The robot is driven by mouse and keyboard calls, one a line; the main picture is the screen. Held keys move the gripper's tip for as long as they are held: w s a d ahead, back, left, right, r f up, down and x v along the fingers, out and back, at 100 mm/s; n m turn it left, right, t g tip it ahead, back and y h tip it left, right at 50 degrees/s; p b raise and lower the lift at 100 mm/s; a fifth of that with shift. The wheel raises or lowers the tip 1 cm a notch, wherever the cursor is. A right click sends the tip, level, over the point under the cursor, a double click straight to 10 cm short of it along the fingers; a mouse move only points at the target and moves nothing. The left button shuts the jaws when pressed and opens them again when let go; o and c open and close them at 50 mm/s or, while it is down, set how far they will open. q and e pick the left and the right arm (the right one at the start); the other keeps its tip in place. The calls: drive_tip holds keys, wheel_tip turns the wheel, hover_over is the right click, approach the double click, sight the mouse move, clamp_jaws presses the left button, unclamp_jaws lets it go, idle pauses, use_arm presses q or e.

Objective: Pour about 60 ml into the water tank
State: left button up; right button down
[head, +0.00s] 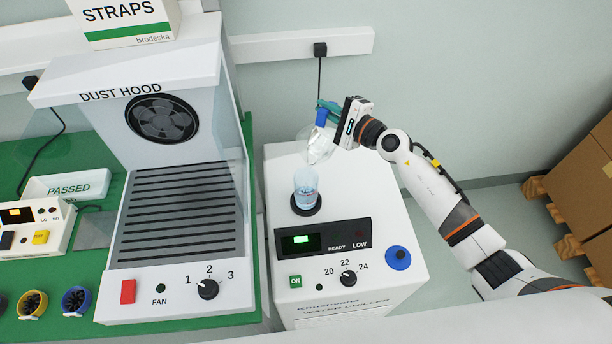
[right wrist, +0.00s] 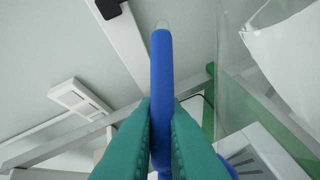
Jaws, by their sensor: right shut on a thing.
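The water tank (head: 306,187) is a clear, bluish upright cylinder with a dark ring at its foot, on top of the white water chiller (head: 380,205). My right gripper (head: 325,108) is above and behind the tank, its green fingers shut on the blue handle (head: 321,118) of a clear jug (head: 318,148). The jug hangs tilted just above the tank's mouth. Its water level and any stream are too faint to tell. In the right wrist view the green fingers (right wrist: 160,125) press on both sides of the blue handle (right wrist: 161,70). My left gripper is out of view.
The dust hood (head: 180,170) stands close left of the chiller. The chiller front has a lit green display (head: 300,240), a dial (head: 348,278) and a blue round cap (head: 398,257). Cardboard boxes (head: 585,185) stand at the far right. A wall socket (head: 320,49) is behind.

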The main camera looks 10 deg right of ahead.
drive_tip(key=shift+s+a+r+n+t, duration=0.15)
drive_tip(key=shift+s+r+n+t, duration=0.1)
drive_tip(key=shift+r+n+t, duration=0.1)
idle(1.1)
drive_tip(key=shift+w+d+f+m+g+b, duration=0.35)
drive_tip(key=shift+w+f+m, duration=0.15)
drive_tip(key=shift+f, duration=0.1)
drive_tip(key=shift+w+d+f+m+g+b, duration=0.2)
drive_tip(key=shift+w+d+f+m+b, duration=0.1)
drive_tip(key=shift+w+f+m, duration=0.2)
drive_tip(key=shift+w+d+f+m+g, duration=0.1)
drive_tip(key=shift+w+d+m+g, duration=0.3)
drive_tip(key=shift+w+m, duration=0.25)
drive_tip(key=shift+w+f+m, duration=0.2)
drive_tip(key=shift+f+m, duration=0.05)
drive_tip(key=shift+m, duration=0.05)
drive_tip(key=shift+w+d+f+b, duration=0.15)
drive_tip(key=shift+f+b, duration=0.2)
drive_tip(key=shift+f, duration=0.05)
drive_tip(key=shift+w+d+f+m+g+b, duration=0.15)
drive_tip(key=shift+f+m+g+b, duration=0.15)
drive_tip(key=shift+m+g+b, duration=0.15)
drive_tip(key=shift+w, duration=0.1)
